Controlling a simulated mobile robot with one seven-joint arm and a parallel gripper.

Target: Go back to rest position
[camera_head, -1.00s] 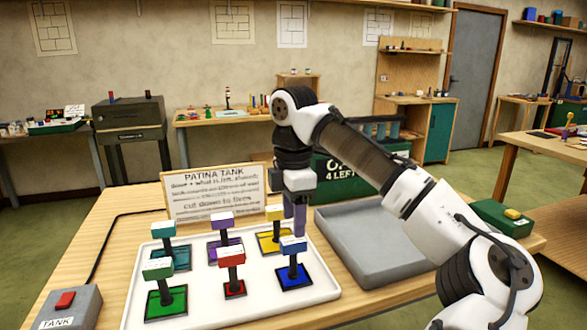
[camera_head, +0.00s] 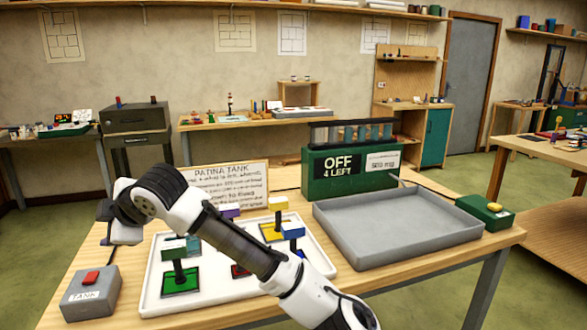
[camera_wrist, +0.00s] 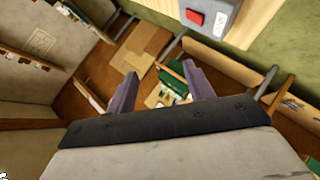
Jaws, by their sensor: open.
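My gripper shows in the wrist view (camera_wrist: 160,80), with two purple fingers spread apart and nothing between them. In the head view my arm reaches from the lower right across the white tray (camera_head: 325,268) to the left side of the bench. My wrist end is above the bench's left part, behind the tank button box (camera_head: 85,300). The fingers cannot be made out in the head view. The button box, with its red button, also shows at the top of the wrist view (camera_wrist: 215,12).
The white tray holds several coloured handled pieces, some hidden behind my arm. The patina tank sign (camera_head: 232,178) stands behind. A green box (camera_head: 322,187) reads "OFF 4 LEFT". An empty grey tray (camera_head: 400,235) and a green box with a yellow button (camera_head: 490,215) are at right.

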